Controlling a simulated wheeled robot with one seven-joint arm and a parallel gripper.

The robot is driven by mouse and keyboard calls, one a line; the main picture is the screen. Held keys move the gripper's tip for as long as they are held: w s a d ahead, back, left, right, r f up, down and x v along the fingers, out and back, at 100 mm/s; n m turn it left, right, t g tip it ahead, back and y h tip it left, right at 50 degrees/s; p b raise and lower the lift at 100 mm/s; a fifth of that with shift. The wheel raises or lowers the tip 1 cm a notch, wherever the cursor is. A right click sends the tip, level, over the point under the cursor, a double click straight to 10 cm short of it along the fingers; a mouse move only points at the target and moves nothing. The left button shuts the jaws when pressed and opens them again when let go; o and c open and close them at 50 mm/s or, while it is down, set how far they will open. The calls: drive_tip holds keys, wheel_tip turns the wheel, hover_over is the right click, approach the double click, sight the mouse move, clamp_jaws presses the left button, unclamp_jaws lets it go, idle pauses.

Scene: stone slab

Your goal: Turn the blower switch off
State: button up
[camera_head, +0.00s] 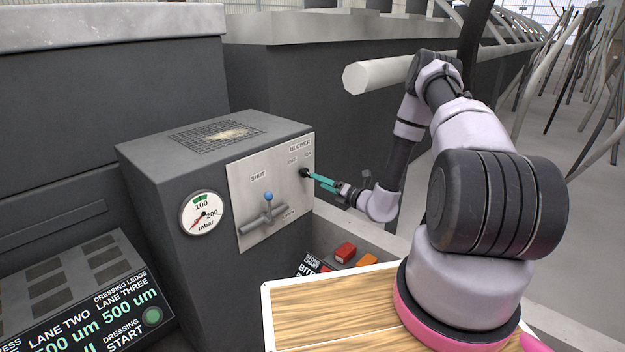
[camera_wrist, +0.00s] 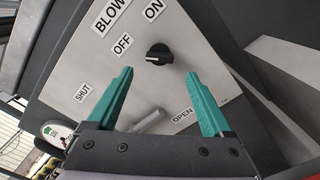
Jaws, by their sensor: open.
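The blower switch is a black rotary knob (camera_wrist: 160,54) on a pale metal panel (camera_wrist: 185,70), under the BLOWER, OFF and ON labels. Its white mark points left in the wrist view, to the OFF side rather than towards ON. The knob also shows in the head view (camera_head: 305,173), at the panel's upper right. My gripper (camera_wrist: 158,74) has two teal fingers spread wide, with nothing between them. The knob lies just beyond and between the tips in the wrist view. In the head view my gripper (camera_head: 317,179) is close in front of the knob; contact cannot be told.
A blue-tipped lever (camera_head: 268,197) sits lower on the same panel, between SHUT and OPEN labels. A round mbar gauge (camera_head: 202,214) is left of it. Red and orange blocks (camera_head: 346,252) lie below my gripper. A wooden board (camera_head: 330,310) is in front.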

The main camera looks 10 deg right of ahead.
drive_tip(key=shift+v, duration=1.9)
drive_tip(key=s+a+r+n+g+y, duration=0.1)
drive_tip(key=s+a+r+n+g, duration=0.25)
drive_tip(key=r+n, duration=0.45)
drive_tip(key=s+a+r+n+g+y, duration=0.1)
drive_tip(key=s+a+r+n+g, duration=0.3)
drive_tip(key=r, duration=0.6)
drive_tip(key=s+a+r+n+g+y, duration=0.1)
drive_tip(key=s+a+r+n+g, duration=0.25)
drive_tip(key=r+n+g, duration=0.4)
drive_tip(key=s+d+r+n+t+h, duration=0.3)
drive_tip(key=s+d+r+n+h, duration=0.2)
drive_tip(key=s+r+n, duration=0.2)
drive_tip(key=s+d+r+n+t+h, duration=0.4)
drive_tip(key=s+d+r+n+h, duration=0.2)
drive_tip(key=s, duration=0.7)
wheel_tip(320, 180, up, 5)
drive_tip(key=shift+s+f+n+t+h, duration=0.15)
drive_tip(key=shift+n+t+h, duration=0.15)
drive_tip(key=shift+n, duration=0.75)
